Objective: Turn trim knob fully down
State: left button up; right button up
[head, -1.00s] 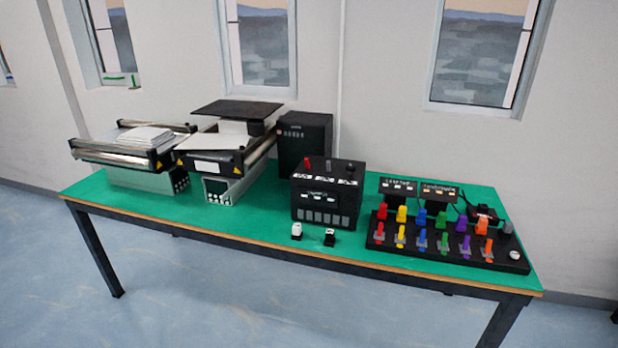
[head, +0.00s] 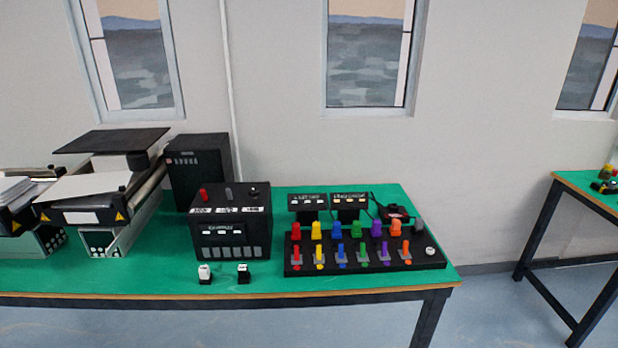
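A black control panel (head: 300,266) lies on the right part of the green table, with a row of coloured levers and a row of coloured knobs behind it. A small round white knob (head: 430,251) sits at the panel's right end, and a grey knob (head: 419,226) stands behind it. No label that I can read tells which is the trim knob. Neither of my grippers shows.
The green table (head: 150,275) has a clear strip along its front edge. A black box (head: 231,225) with controls on top stands left of the panel, a taller black cabinet (head: 197,165) behind it. Another green table (head: 580,182) stands far right.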

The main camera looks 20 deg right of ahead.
aim_at(254, 192)
jog(key=z, duration=0.2)
jog(key=i, duration=1.2)
jog(key=u, duration=0.5)
